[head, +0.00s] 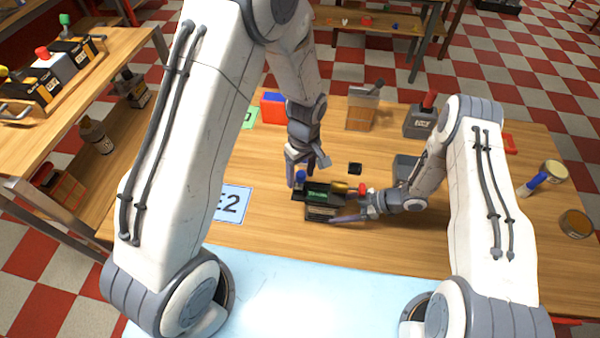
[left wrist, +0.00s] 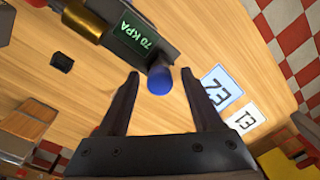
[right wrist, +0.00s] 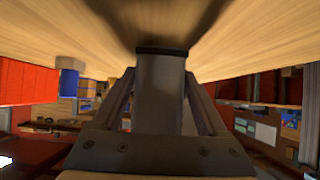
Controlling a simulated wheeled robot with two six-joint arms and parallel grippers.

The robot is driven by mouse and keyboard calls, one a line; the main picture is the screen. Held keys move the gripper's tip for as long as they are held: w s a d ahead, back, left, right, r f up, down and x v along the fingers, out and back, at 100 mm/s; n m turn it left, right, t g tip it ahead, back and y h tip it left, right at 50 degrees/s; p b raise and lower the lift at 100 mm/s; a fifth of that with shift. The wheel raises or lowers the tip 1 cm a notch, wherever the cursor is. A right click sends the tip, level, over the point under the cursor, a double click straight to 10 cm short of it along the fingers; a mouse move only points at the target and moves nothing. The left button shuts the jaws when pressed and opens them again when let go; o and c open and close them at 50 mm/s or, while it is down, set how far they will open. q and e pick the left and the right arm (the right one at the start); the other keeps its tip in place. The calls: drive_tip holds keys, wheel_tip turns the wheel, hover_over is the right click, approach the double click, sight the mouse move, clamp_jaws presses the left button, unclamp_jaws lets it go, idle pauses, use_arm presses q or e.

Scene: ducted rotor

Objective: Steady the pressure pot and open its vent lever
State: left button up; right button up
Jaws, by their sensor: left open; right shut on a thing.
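A brass cylinder (head: 340,187) with a red end lies on the pot's other side. My left gripper (head: 308,174) is open above the knob, which shows just beyond and between its fingertips.
A grey open bin (head: 406,167) stands close behind my right gripper. A small black block (head: 355,168) lies behind the pot. An E2 card (head: 232,204) lies to the left. A grey box with a red handle (head: 421,121) stands farther back.

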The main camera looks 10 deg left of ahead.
use_arm(q)
clamp_jaws()
idle(1.5)
